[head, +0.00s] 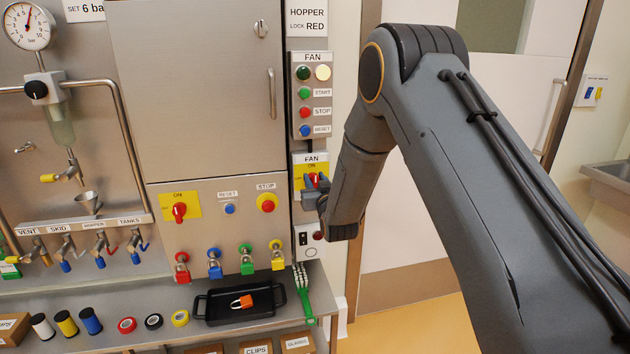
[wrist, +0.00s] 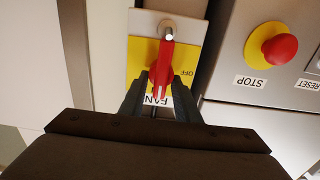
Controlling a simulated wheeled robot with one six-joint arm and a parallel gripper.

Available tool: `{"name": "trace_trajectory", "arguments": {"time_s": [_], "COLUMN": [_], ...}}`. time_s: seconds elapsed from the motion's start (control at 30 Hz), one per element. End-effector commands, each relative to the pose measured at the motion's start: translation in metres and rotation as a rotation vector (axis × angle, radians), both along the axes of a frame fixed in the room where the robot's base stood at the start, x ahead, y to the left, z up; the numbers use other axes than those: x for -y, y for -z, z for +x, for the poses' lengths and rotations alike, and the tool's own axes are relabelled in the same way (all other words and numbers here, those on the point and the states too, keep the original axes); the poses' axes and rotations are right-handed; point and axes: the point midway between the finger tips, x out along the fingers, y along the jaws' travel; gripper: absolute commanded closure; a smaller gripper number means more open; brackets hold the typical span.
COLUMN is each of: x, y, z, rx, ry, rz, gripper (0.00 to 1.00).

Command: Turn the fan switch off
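The fan switch has a red handle (wrist: 164,62) on a yellow and grey plate (wrist: 140,61). The plate also shows in the head view (head: 299,164) under a FAN label. The handle lies along the plate's up-down line, toward the FAN label; OFF is printed to one side. My gripper (wrist: 160,80) is at the switch, one finger on each side of the red handle. The fingers look close against it, with no clear gap. In the head view my gripper (head: 312,190) partly hides the switch.
A yellow-plated ON switch (head: 180,208), a RESET button and a STOP button (head: 267,202) are on the cabinet to the left. Padlocks hang below them.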

Motion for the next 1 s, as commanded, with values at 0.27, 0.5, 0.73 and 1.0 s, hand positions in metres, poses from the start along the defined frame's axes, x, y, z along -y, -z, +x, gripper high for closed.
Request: {"name": "trace_trajectory", "arguments": {"time_s": [0.27, 0.5, 0.73, 1.0], "x": [0.0000, -0.0012, -0.0035, -0.0063], "y": [0.0004, 0.0018, 0.0027, 0.0040], "z": [-0.0001, -0.0004, -0.0008, -0.0016], "rx": [0.006, 0.036, 0.090, 0.161], "ry": [0.000, 0.000, 0.000, 0.001], "rz": [-0.019, -0.127, -0.313, -0.560], "gripper": [0.93, 0.93, 0.93, 0.93]}}
